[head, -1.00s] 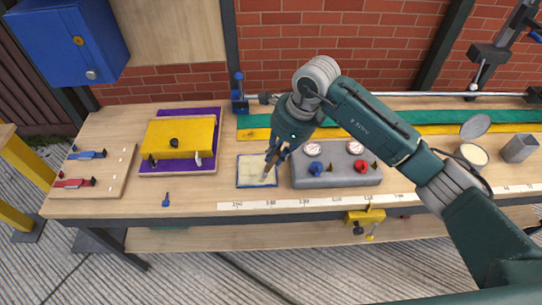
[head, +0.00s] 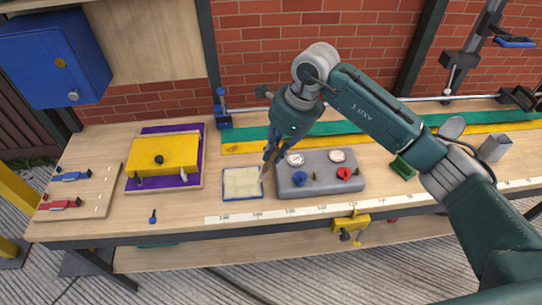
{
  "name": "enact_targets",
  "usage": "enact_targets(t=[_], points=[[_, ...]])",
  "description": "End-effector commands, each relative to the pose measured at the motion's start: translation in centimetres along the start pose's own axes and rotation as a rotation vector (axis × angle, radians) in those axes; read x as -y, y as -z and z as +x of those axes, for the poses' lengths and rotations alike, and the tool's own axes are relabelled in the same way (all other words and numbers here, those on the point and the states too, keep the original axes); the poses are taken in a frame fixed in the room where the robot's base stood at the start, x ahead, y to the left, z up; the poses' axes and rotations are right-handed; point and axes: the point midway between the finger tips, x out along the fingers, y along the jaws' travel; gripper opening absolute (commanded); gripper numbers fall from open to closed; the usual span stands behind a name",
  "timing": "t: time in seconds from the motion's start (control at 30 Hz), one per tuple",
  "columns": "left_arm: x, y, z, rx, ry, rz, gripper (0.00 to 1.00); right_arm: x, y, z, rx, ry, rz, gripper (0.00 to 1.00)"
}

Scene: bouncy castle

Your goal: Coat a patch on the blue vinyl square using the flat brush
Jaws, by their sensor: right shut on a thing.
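The blue vinyl square (head: 242,183) lies on the bench left of the grey gauge panel. A cream coat covers most of it, with a blue border showing at the edges. My right gripper (head: 273,148) is shut on the flat brush (head: 266,168), which points down with its tip at the right edge of the square. Whether the bristles touch the square I cannot tell. My left gripper is not in view.
The grey gauge panel (head: 322,181) with knobs stands close right of the brush. A yellow block (head: 163,155) on a purple sheet lies left. A round lid (head: 452,127) and grey box (head: 494,148) are at right. The bench front left of the square is mostly clear.

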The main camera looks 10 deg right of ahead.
Motion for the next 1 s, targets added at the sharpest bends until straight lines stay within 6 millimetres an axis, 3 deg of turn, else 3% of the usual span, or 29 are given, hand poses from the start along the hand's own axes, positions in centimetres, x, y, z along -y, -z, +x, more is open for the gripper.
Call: enact_targets(t=[0.3,0.87,1.0], points=[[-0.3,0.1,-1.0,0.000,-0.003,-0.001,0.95,0.6,0.0,-2.6,-0.001,0.001,0.003,0.00],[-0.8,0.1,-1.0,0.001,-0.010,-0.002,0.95,0.6,0.0,-2.7,0.000,0.000,0.001,0.00],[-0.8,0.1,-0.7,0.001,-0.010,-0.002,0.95,-0.1,0.7,-2.9,0.004,-0.024,-0.085,0.00]])
